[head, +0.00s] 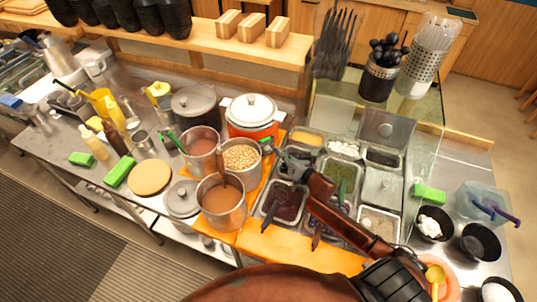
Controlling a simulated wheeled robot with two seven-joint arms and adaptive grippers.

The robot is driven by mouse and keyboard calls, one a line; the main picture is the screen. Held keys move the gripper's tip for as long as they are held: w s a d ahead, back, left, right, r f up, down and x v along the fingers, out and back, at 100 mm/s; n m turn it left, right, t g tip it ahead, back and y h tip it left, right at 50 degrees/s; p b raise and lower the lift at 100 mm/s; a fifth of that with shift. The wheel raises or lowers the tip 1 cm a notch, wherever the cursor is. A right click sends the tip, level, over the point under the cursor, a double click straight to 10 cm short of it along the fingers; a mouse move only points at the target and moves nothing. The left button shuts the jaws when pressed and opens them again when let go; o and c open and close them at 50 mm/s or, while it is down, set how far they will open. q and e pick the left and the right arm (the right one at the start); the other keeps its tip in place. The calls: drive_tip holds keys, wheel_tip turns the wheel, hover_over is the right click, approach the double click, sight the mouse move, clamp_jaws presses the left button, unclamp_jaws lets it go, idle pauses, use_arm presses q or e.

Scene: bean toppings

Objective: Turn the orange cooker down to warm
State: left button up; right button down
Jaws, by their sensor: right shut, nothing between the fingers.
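The orange cooker (249,130) stands at the back middle of the metal counter in the head view. It has an orange body, a white rim and a closed white lid with a knob on top. Its control is not clear to see at this size, and its lower front is partly hidden by the pots before it. My right gripper (272,150) reaches in from the lower right. Its shut, empty fingertips are just in front of the cooker's lower right side; whether they touch it I cannot tell. My left gripper is not in view.
Pots of brown liquid (222,207) and a pot of beans (241,157) stand close before the cooker. A grey lidded pot (194,102) is to its left. Topping trays (341,180) lie under and right of my right arm. Black bowls (435,223) stand at the right.

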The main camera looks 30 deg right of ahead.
drive_tip(key=shift+w, duration=0.9)
drive_tip(key=shift+a+f, duration=0.1)
drive_tip(key=shift+a, duration=0.05)
drive_tip(key=shift+a, duration=0.1)
